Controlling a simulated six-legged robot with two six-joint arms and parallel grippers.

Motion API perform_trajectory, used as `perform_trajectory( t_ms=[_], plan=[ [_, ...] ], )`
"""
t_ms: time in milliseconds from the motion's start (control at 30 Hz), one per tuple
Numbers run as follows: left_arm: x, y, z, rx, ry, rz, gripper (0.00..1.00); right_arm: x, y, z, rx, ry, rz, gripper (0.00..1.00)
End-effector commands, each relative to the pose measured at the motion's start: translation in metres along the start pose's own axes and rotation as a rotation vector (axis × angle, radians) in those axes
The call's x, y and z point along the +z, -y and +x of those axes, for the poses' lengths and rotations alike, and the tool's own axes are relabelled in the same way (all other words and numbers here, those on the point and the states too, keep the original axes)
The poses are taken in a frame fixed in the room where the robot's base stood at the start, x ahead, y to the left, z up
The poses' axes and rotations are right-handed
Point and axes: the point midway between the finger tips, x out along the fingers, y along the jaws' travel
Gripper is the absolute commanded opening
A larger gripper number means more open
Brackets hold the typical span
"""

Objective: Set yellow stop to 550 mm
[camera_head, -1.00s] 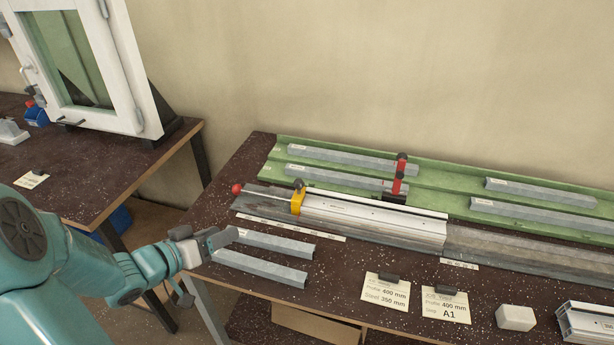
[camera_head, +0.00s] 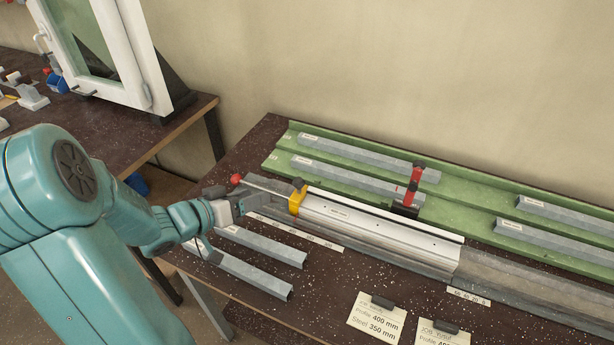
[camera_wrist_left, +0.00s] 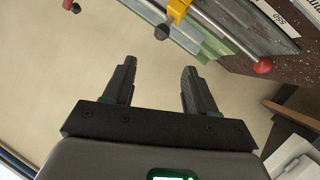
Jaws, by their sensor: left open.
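The yellow stop (camera_head: 297,201) sits at the left end of the silver profile (camera_head: 380,232) on the clamp bench, with a dark knob on top. A thin rod runs left from it to a red ball knob (camera_head: 236,179). In the left wrist view the yellow stop (camera_wrist_left: 178,8) is at the top and the red ball (camera_wrist_left: 263,65) at the upper right, near a scale label reading 550. My left gripper (camera_head: 247,201) is close to the rod, just below the red ball in the head view. It is open and empty, fingers apart (camera_wrist_left: 157,88). My right gripper is not seen.
A red and black clamp (camera_head: 412,187) stands behind the profile. Grey bars lie on the green rack (camera_head: 456,212), and two more bars (camera_head: 262,247) lie on the dark table in front. A window frame stands on the left table.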

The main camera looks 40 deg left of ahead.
Motion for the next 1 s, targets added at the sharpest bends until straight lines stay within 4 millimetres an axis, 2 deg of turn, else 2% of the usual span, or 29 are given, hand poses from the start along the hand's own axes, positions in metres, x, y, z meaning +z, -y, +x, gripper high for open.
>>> perform_trajectory(
  t_ms=[167, 267, 700, 833, 1000],
  plan=[
    [0.003, 0.001, 0.009, 0.003, 0.0, -0.001, 0.57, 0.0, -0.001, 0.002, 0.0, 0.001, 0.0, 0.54],
    [0.004, 0.0, 0.027, 0.006, 0.002, 0.0, 0.57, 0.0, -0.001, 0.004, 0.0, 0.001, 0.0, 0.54],
    [0.004, -0.001, 0.127, 0.002, 0.003, -0.001, 0.57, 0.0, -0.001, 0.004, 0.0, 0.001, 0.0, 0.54],
    [0.003, -0.002, 0.146, 0.002, 0.001, 0.0, 0.57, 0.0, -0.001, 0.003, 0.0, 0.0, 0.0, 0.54],
    [0.003, -0.001, 0.158, 0.0, 0.002, 0.0, 0.57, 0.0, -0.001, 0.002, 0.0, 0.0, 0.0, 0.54]
  ],
)
